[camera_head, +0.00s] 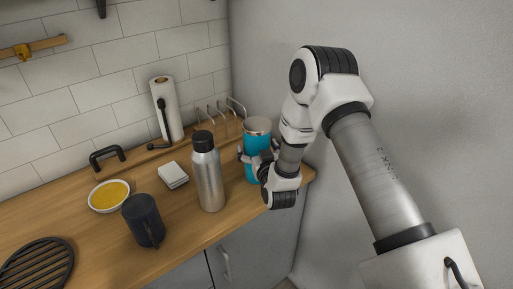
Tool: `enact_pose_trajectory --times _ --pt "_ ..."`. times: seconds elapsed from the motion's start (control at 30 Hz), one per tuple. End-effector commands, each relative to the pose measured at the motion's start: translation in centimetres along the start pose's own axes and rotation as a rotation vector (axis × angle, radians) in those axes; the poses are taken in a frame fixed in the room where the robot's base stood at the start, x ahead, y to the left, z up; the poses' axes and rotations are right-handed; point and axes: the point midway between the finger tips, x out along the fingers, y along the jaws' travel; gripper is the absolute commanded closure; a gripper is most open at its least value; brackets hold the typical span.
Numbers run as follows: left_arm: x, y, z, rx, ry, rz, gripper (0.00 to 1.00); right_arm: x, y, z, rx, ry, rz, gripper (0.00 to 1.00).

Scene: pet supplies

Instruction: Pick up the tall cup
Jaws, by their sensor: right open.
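The tall cup (257,130) is a blue tumbler with a silver rim, standing upright at the right end of the wooden counter. My right gripper (256,155) is at the cup's middle, open, with a finger showing on its left side and the other finger near its right side. The gripper and wrist hide part of the cup's lower right. I cannot tell whether the fingers touch it. My left gripper is not in view.
A steel bottle (208,177) with a black lid stands close left of the cup. A wire rack (212,112) and paper towel roll (166,108) are behind. A dark mug (143,220), white stack (173,176) and yellow-filled bowl (109,196) are further left. A grey wall (430,90) bounds the right.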

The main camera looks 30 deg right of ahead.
Motion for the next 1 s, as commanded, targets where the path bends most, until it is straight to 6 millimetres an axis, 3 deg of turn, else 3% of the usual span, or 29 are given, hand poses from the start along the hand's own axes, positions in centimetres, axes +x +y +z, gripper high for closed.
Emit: enact_pose_trajectory --times 0.13,0.3,0.33,0.73,1.0 --pt "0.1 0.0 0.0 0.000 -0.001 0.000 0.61 0.0 0.0 0.1 0.000 -0.001 -0.001 0.00" --pt "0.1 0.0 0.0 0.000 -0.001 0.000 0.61 -0.1 0.0 0.1 0.000 -0.001 -0.001 0.60" --pt "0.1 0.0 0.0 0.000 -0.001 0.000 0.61 -0.1 0.0 0.1 0.000 -0.001 -0.001 0.64" --pt "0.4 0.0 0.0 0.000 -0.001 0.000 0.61 -0.1 0.0 -0.3 0.001 -0.002 -0.001 0.65" --pt "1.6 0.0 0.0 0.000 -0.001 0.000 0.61 -0.2 0.0 -3.4 0.002 0.003 -0.001 0.65"
